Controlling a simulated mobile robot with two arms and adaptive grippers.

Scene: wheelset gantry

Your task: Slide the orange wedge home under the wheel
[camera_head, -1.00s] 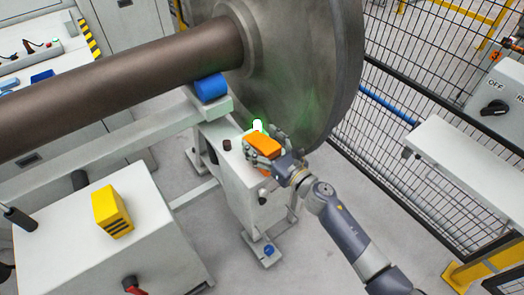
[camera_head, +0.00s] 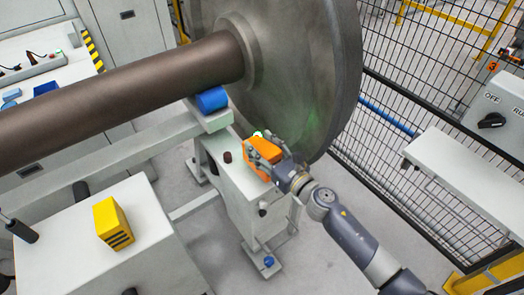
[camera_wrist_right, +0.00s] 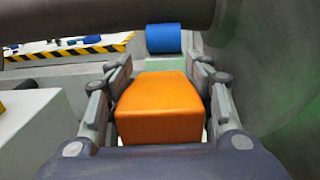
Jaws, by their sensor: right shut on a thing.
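The orange wedge (camera_head: 262,150) is at the top of a grey stand, close to the lower edge of the large grey wheel (camera_head: 290,70). My right gripper (camera_head: 266,157) is shut on the wedge. In the right wrist view the wedge (camera_wrist_right: 160,107) sits between the two fingers, with the wheel at the right. Whether the wedge touches the wheel cannot be told. My left gripper is not in view.
A brown axle (camera_head: 120,88) runs left from the wheel above a blue roller (camera_head: 211,99). The grey stand (camera_head: 235,185) has a dark knob (camera_head: 227,157) on top. A yellow block (camera_head: 113,222) sits on a cabinet at lower left. A mesh fence (camera_head: 420,110) stands at right.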

